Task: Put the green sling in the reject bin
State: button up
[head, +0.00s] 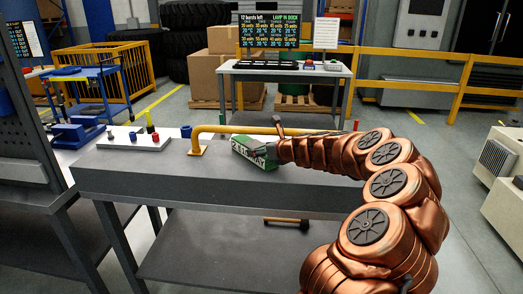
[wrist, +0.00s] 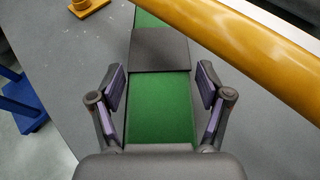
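The green sling (wrist: 160,115) shows in the wrist view as a straight green strip with a dark grey band across it. In the head view, a green piece with a white lettered label (head: 253,152) on the grey table appears to be the sling, at the end of my arm. My gripper (wrist: 162,68) is open, with one finger on each side of the strip. Small gaps seem to show beside it; contact is unclear. I cannot identify the reject bin in either view.
The yellow rail (head: 265,130) stands on the table (head: 150,182), close to my gripper. A white panel with buttons (head: 135,139) is at the table's left. A hammer (head: 287,221) lies on the lower shelf. Another table with a screen (head: 264,30) stands behind.

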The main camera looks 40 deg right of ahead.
jog(key=shift+o, duration=0.4)
jog(key=shift+r, duration=0.1)
jog(key=shift+s+d+r, duration=0.15)
jog(key=shift+s+r, duration=0.1)
jog(key=shift+s, duration=0.3)
jog(key=v, duration=1.1)
jog(key=shift+b, duration=0.4)
